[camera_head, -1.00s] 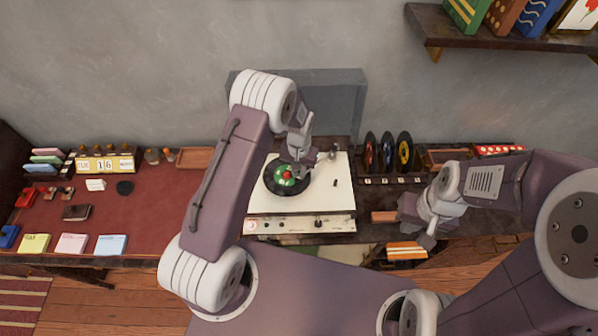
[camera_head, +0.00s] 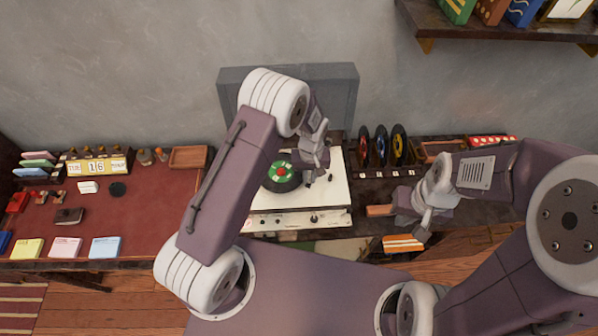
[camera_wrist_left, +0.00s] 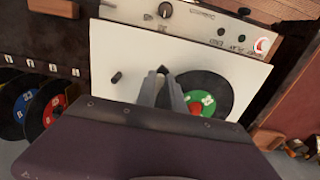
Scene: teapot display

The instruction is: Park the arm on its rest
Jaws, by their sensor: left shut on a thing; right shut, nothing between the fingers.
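The turntable has a white deck (camera_head: 335,195) and carries a black record (camera_head: 270,184) with a green label and a red centre. My left gripper (camera_head: 309,182) is low over the deck, just right of the record. In the left wrist view its fingers (camera_wrist_left: 161,88) are closed beside the record (camera_wrist_left: 222,92). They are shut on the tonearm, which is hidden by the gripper. A short dark post (camera_wrist_left: 117,77) stands on the deck, apart from the fingers; I cannot tell if it is the rest. My right gripper (camera_head: 423,233) is shut and empty right of the turntable.
Upright records (camera_head: 381,146) stand right of the turntable. A calendar block (camera_head: 97,165), coloured cards (camera_head: 65,247) and small items lie on the red desk top at left. A shelf with books (camera_head: 500,25) hangs at upper right.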

